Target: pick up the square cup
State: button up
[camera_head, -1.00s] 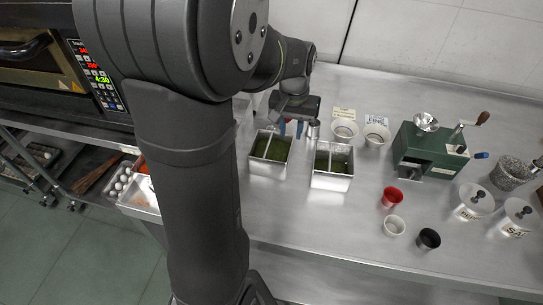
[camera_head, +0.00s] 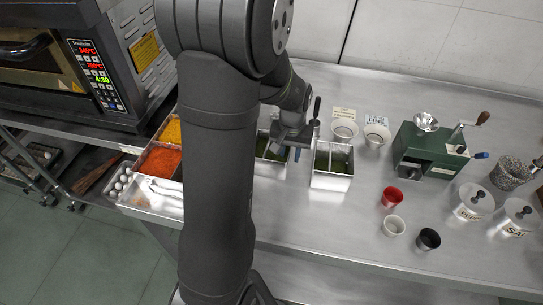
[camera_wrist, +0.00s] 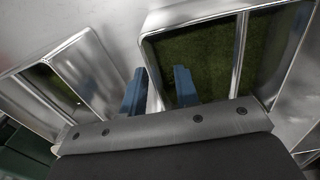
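Two square-topped metal containers with green contents stand on the steel counter; I cannot tell whether either is the square cup. The left container (camera_head: 263,168) is partly hidden by my arm and gripper. The right container (camera_head: 332,181) stands clear beside it. My gripper (camera_head: 287,151) is over the left container's right side. In the wrist view, my gripper (camera_wrist: 160,88) has its blue fingers apart, with the left container's wall (camera_wrist: 152,88) showing between them. The other container (camera_wrist: 85,70) lies left of the fingers. Nothing is visibly held.
A red cup (camera_head: 391,197), a white cup (camera_head: 394,225) and a black cup (camera_head: 429,239) stand to the right, with round rims. A green grinder (camera_head: 430,150) stands behind them. An ingredient tray (camera_head: 150,212) is at left. A dark upright handle (camera_head: 317,107) rises near my gripper.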

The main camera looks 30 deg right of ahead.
grip_shut()
dwell(1.3)
